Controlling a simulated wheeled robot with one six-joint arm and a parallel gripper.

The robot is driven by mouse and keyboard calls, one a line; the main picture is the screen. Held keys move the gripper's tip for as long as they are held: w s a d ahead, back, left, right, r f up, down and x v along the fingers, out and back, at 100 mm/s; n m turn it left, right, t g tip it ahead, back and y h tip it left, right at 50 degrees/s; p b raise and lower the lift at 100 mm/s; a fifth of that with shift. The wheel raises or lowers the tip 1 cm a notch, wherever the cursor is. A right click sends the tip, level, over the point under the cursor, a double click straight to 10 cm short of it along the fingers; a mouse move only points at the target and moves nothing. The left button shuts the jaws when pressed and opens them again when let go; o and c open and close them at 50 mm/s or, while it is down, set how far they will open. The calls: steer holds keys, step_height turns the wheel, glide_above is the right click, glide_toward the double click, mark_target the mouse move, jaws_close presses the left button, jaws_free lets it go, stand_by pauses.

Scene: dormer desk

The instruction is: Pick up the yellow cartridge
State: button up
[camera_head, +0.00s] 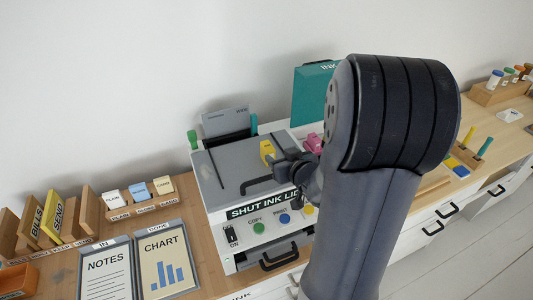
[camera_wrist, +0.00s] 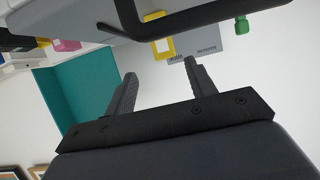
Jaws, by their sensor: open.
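The yellow cartridge (camera_head: 267,151) stands on top of the grey-lidded printer (camera_head: 232,170), near the lid's right side. My gripper (camera_head: 283,164) is just to the right of it and partly covers it in the head view; I cannot tell whether they touch. In the wrist view my open gripper (camera_wrist: 160,69) has nothing between its fingers. A yellow frame-like piece (camera_wrist: 157,50) shows beyond the fingertips, probably the cartridge. A pink cartridge (camera_head: 313,143) sits further right, partly behind my arm, and a pink piece (camera_wrist: 67,45) shows in the wrist view.
A black lid handle (camera_head: 257,187) is close below the gripper, and a dark bar (camera_wrist: 200,22) crosses the wrist view. A teal INK box (camera_head: 308,95) stands behind. Clipboards (camera_head: 107,270) and wooden card holders (camera_head: 143,207) are on the left. My arm hides the desk's middle.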

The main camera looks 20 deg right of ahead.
mark_target(269, 148)
steer(key=x, duration=0.3)
steer(key=a+x, duration=0.1)
steer(key=x, duration=0.1)
steer(key=shift+w+r+p, duration=0.1)
steer(key=shift+r+p, duration=0.15)
steer(key=shift+p, duration=0.15)
steer(key=shift+w+d+f, duration=0.1)
steer(key=shift+w+f, duration=0.2)
steer(key=shift+w, duration=0.35)
steer(key=shift+c, duration=0.5)
steer(key=c, duration=0.9)
steer(key=shift+r, duration=0.1)
steer(key=shift+c, duration=0.2)
